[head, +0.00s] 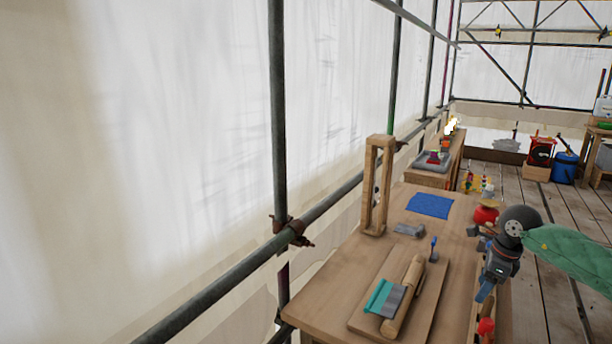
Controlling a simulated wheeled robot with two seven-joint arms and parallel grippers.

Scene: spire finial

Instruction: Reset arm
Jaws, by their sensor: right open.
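My right gripper (485,291) hangs at the right edge of the wooden workbench (330,290), with its fingers pointing down. It is open, and I see nothing between its fingers. My right arm, in a green sleeve, comes in from the right. My left gripper is out of view.
On the bench are a board (369,312) with a wooden roll (405,296) and a teal-and-grey scraper (384,298), a small blue-handled tool (434,250), a grey block (409,230), a blue cloth (430,205) and an upright wooden frame (371,200). Scaffold poles (279,120) run along the left.

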